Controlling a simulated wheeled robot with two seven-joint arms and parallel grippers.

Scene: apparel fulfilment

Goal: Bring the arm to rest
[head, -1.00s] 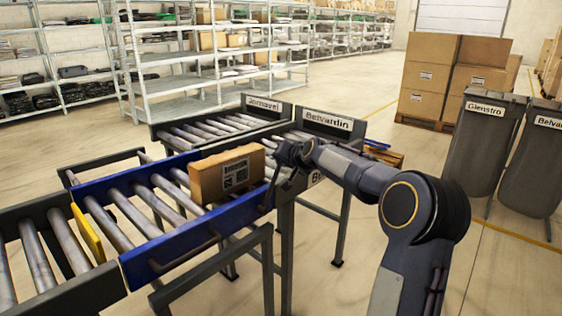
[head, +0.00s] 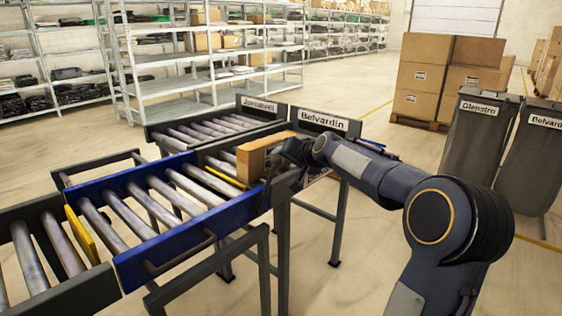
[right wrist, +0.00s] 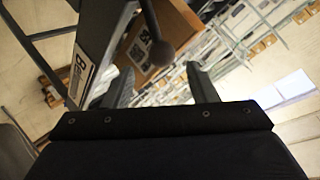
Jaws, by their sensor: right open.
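The brown cardboard box (head: 250,161) is at the entrance of the lane labelled Belvardin (head: 325,121), just beyond the blue roller section (head: 140,222). My right gripper (head: 286,158) is at the box's right side, near the lane's dark side rail, and partly hides the box. In the right wrist view the two fingers (right wrist: 160,85) stand apart with nothing held between them. The box (right wrist: 180,25) lies beyond them there, and a dark rod with a round end crosses in front of it. Whether the gripper touches the box cannot be told. My left gripper is not in view.
The lane labelled Jornavel (head: 259,106) runs beside the Belvardin lane. A yellow bar (head: 82,236) crosses the near rollers. Grey bins (head: 478,135) stand at right, with stacked cartons (head: 422,78) behind. The floor between conveyor and bins is clear.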

